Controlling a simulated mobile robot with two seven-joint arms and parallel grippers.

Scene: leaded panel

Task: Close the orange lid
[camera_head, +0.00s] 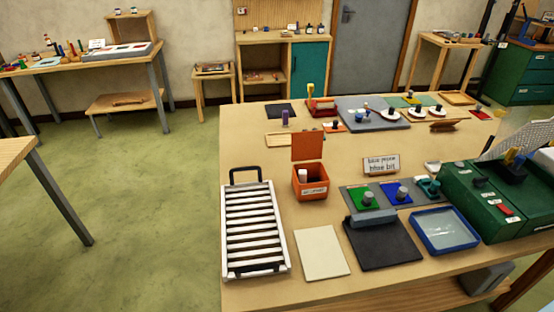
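A small orange box (314,192) stands on the wooden table, with a pale label on its front. Its orange lid (307,147) stands open, roughly upright at the back edge of the box. A white cylindrical object (303,175) shows inside the box opening. Neither of my grippers is in view.
A slatted white rack with a dark handle (252,225) stands left of the box. A cream sheet (321,252) and a black mat (385,247) lie in front. A small sign (381,164) and green and blue pieces on a grey mat are to the right.

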